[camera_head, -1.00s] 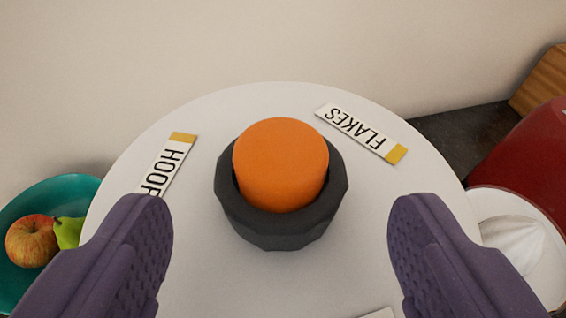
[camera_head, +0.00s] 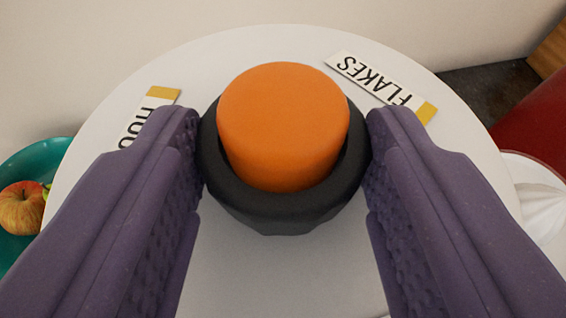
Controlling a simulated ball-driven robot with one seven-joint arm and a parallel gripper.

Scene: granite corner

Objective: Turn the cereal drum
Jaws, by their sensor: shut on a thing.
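The cereal drum (camera_head: 265,248) shows its round white top in the middle of the view. On it sits a dark faceted knob (camera_head: 285,213) with an orange cylindrical centre (camera_head: 283,120). My gripper (camera_head: 284,150) has a purple pad on each side of the knob, shut on its dark collar. A label reading FLAKES (camera_head: 375,82) lies at the upper right of the drum top. A second label (camera_head: 150,112), starting HOO, lies at the upper left, partly hidden by my left finger.
A teal bowl (camera_head: 55,160) with an apple (camera_head: 22,207) stands at the left. A red object (camera_head: 535,125) and a white ribbed juicer-like dish (camera_head: 515,168) are at the right. A wooden block (camera_head: 550,50) is at the upper right, and a pale wall (camera_head: 200,20) is behind.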

